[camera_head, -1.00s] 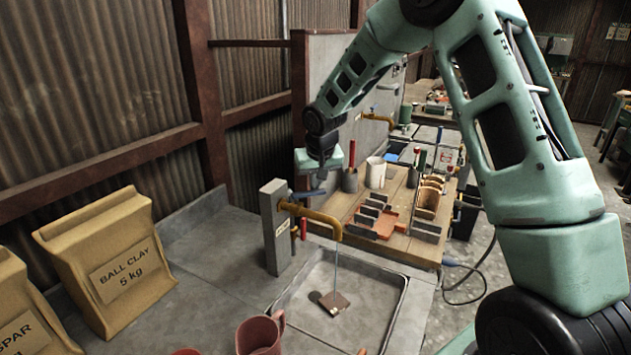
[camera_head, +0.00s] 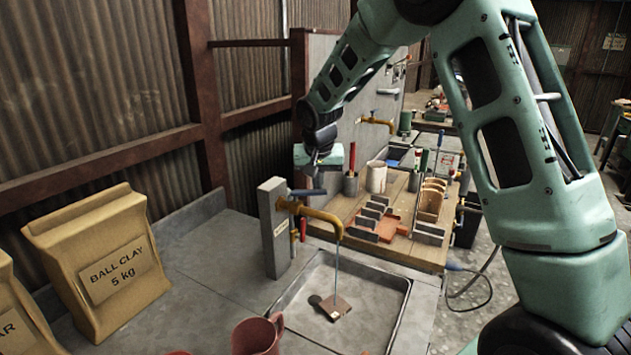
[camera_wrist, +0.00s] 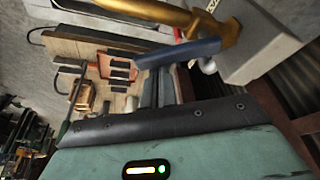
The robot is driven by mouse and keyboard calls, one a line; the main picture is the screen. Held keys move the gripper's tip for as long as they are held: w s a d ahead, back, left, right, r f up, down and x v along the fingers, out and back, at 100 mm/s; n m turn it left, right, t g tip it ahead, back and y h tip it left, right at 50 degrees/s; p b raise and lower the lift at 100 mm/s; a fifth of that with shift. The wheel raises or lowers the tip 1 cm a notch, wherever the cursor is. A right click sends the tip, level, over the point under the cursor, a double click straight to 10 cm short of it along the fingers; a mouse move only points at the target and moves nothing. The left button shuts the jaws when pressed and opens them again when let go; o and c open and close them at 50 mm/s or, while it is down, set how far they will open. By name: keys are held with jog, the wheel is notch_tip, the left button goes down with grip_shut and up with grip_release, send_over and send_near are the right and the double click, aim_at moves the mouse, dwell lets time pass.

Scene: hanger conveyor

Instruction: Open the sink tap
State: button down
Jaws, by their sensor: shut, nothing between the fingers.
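The brass tap (camera_head: 322,214) stands out from a grey post over the sink (camera_head: 384,312). A thin pale stream (camera_head: 336,262) runs down from its spout into the basin. Its blue lever (camera_head: 308,192) sits on top near the post and points right, roughly level. My gripper (camera_head: 317,178) is shut and empty, pointing down just above and behind the lever. In the wrist view the dark fingers (camera_wrist: 160,82) reach up to the blue lever (camera_wrist: 182,52), with the brass tap (camera_wrist: 155,12) beyond. I cannot tell whether they touch the lever.
A brown block (camera_head: 336,308) lies in the sink. A red mug (camera_head: 257,336) stands at the front edge, and a ball clay bag (camera_head: 100,260) at left. A wooden bench (camera_head: 399,205) with pots and tools lies behind.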

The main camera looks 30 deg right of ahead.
jog(key=w+b+v, duration=0.1)
jog(key=b+v, duration=0.2)
jog(key=v, duration=1.4)
jog(key=shift+r, duration=0.2)
